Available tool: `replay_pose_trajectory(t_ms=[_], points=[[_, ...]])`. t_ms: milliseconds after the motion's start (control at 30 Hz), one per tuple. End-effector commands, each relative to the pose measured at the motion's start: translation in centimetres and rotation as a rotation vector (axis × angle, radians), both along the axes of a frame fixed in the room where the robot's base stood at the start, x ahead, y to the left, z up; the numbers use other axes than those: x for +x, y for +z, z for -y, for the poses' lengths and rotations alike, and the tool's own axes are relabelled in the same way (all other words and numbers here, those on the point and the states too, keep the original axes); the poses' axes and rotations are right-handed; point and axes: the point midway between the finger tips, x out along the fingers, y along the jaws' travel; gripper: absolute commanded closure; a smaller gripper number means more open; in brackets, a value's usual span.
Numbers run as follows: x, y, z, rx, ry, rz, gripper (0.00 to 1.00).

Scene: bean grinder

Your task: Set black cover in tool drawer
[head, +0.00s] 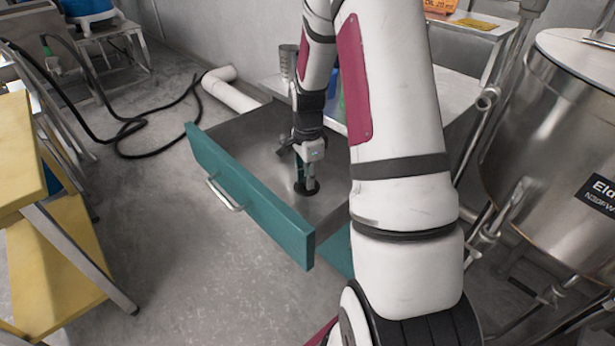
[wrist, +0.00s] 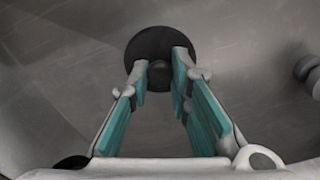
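The tool drawer (head: 245,196) is pulled open, with a teal front, a metal bar handle and a bare grey inside. My gripper (head: 304,178) points down into it, toward its right part. The black cover (head: 307,188) is a round dark disc at the fingertips, low over or on the drawer floor; I cannot tell whether it touches. In the wrist view, the teal pads of my gripper (wrist: 160,78) stand on both sides of the knob of the black cover (wrist: 160,45), with no clear gap. The disc looks roughly flat.
A large steel vessel (head: 555,120) stands at the right. A yellow-topped step stand (head: 20,150) is at the left. A black hose (head: 130,128) and a white pipe (head: 232,92) lie on the floor behind. The floor in front of the drawer is clear.

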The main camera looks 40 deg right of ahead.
Motion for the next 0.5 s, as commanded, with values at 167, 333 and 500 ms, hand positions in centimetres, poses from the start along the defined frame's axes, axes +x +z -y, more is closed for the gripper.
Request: replay_pose_trajectory(t_ms=[167, 333, 500], points=[[-0.01, 0.00, -0.01, 0.000, 0.000, 0.000, 0.62], [0.00, 0.02, -0.02, 0.000, 0.001, 0.000, 0.62], [0.02, 0.82, -0.01, -0.001, 0.002, 0.001, 0.62]])
